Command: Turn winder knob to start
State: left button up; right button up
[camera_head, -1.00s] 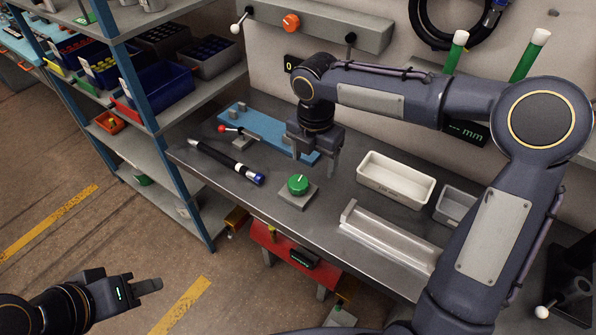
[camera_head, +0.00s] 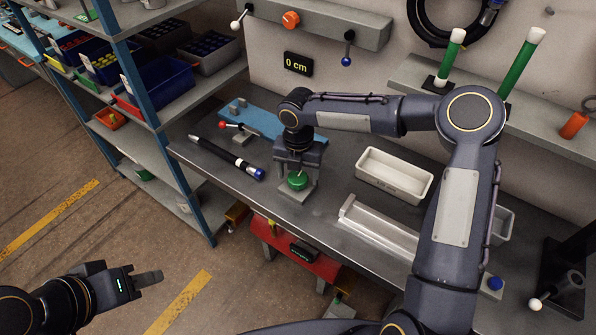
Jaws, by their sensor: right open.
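A green round knob (camera_head: 297,181) sits on a small grey base plate (camera_head: 293,195) on the workbench. My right gripper (camera_head: 298,176) points down over it, with its open fingers on either side of the knob. I cannot tell whether they touch it. A second knob, orange (camera_head: 291,19), is on the grey wall panel. A small wall display (camera_head: 298,64) reads "0 cm". My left gripper (camera_head: 150,277) is at the lower left, over the floor and away from the bench; its finger opening is not clear.
A dark hose piece (camera_head: 228,158) and a blue fixture (camera_head: 262,124) lie left of the green knob on the bench (camera_head: 240,193). A white bin (camera_head: 394,176) and a pale trough (camera_head: 380,228) are to its right. Shelving (camera_head: 150,75) stands at left.

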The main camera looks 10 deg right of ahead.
jog(key=c, duration=1)
